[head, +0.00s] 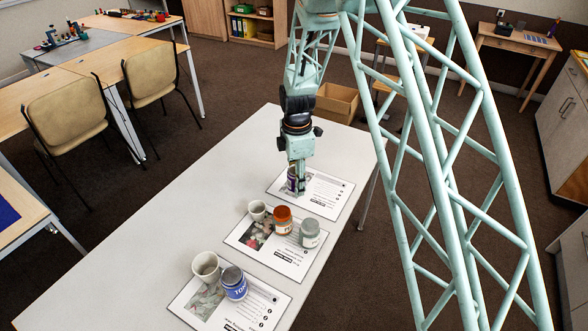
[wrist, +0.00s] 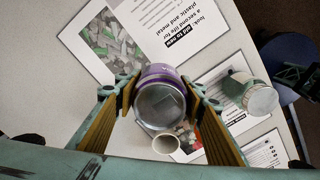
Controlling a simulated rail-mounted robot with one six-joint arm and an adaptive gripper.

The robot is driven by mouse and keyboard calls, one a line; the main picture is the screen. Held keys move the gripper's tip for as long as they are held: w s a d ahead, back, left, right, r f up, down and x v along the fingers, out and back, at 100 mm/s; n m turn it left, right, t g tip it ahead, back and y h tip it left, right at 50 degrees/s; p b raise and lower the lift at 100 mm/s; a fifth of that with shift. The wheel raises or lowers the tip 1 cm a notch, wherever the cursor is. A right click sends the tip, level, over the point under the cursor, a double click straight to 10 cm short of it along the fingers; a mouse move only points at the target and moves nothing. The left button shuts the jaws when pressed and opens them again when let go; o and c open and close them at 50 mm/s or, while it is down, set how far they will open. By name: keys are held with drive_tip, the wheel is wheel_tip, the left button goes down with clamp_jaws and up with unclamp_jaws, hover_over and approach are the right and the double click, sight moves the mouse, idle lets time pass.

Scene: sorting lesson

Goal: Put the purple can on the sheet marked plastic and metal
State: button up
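The purple can (wrist: 160,72) sits between the fingers of my gripper (wrist: 158,100) in the wrist view, with a finger against each side. It shows a grey metal end and a purple band. In the head view the can (head: 291,179) is partly hidden by my gripper (head: 297,186). The sheet marked plastic and metal (wrist: 188,20) fills the upper part of the wrist view. In the head view the far sheet (head: 330,195) lies under and right of the can. I cannot tell whether the can touches the sheet or hangs just above it.
On the middle sheet (head: 283,259) stand a small pale cup (head: 257,210), an orange jar (head: 283,220) and a grey-lidded jar (head: 310,234). On the near sheet (head: 262,308) stand a pale mug (head: 206,267) and a blue can (head: 234,284). The left of the white table (head: 170,200) is clear.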

drive_tip(key=w, duration=0.5)
drive_tip(key=w+a+f+b, duration=0.1)
drive_tip(key=w, duration=0.8)
drive_tip(key=shift+w+a+f, duration=0.2)
drive_tip(key=shift+w+a, duration=0.1)
drive_tip(key=shift+w, duration=0.2)
drive_tip(key=shift+w+f+b, duration=0.1)
drive_tip(key=shift+f+b, duration=0.45)
drive_tip(key=shift+f, duration=1.25)
drive_tip(key=shift+f, duration=0.15)
drive_tip(key=o, duration=0.6)
drive_tip(key=shift+o, duration=0.2)
wheel_tip(320, 180, up, 12)
drive_tip(key=p, duration=0.1)
drive_tip(key=shift+p, duration=0.35)
